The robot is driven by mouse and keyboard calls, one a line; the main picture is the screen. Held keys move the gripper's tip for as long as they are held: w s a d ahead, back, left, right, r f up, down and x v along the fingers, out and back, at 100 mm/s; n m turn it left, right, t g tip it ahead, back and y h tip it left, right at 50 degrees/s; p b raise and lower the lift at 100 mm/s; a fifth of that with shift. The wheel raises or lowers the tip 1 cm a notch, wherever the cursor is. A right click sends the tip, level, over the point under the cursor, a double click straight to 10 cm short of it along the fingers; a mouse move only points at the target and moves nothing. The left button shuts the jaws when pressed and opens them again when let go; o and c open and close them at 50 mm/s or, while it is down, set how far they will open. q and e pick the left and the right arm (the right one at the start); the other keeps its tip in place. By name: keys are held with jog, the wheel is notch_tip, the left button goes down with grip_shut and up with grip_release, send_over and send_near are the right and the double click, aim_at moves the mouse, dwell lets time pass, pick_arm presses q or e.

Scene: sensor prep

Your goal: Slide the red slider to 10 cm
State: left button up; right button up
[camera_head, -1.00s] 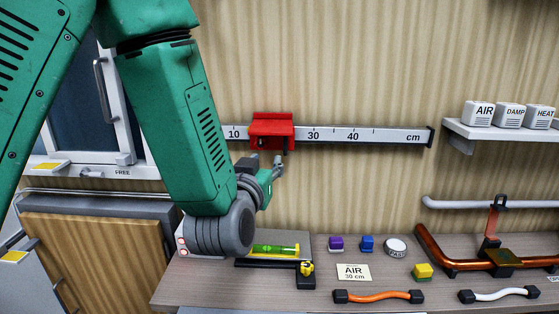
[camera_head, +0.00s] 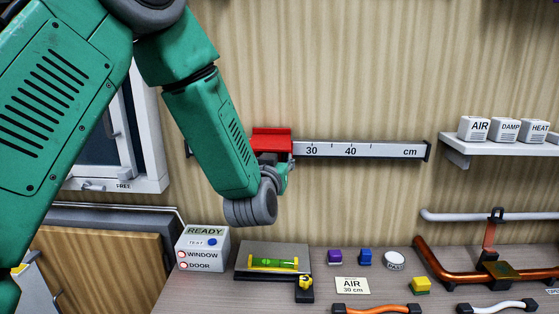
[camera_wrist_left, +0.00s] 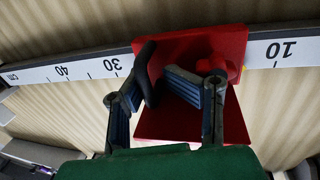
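The red slider (camera_head: 272,136) sits on the white ruler rail (camera_head: 375,151) on the wall. In the left wrist view the slider (camera_wrist_left: 195,50) lies between the 10 and 30 marks, with the 10 close to its right edge. My left gripper (camera_head: 283,172) is just below and in front of the slider, partly hidden by its own arm. In the left wrist view its fingers (camera_wrist_left: 160,72) are apart in front of the red plate. A red knob (camera_wrist_left: 231,66) shows beside the right finger. I cannot tell whether the fingers touch the slider. My right gripper is out of view.
A READY box (camera_head: 203,248) stands at the bench's left. A shelf (camera_head: 500,143) with labelled cubes is at right. The rail right of the slider is clear.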

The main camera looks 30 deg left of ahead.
pick_arm(q)
jog(key=shift+d+r, duration=0.1)
jog(key=shift+d, duration=0.3)
grip_shut()
jog(key=a, duration=0.1)
jog(key=s+a, duration=0.1)
jog(key=shift+s+a, duration=0.3)
jog(key=shift+a, duration=0.05)
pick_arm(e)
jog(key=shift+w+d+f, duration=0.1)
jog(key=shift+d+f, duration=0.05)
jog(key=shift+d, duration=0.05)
pick_arm(q)
jog(key=shift+o, duration=1.3)
grip_release()
jog(key=shift+d, duration=0.1)
jog(key=shift+o, duration=0.9)
jog(key=shift+s+d+r, duration=0.1)
jog(key=shift+d, duration=0.1)
jog(key=d+v, duration=0.1)
jog(key=v, duration=0.7)
jog(key=shift+w, duration=0.25)
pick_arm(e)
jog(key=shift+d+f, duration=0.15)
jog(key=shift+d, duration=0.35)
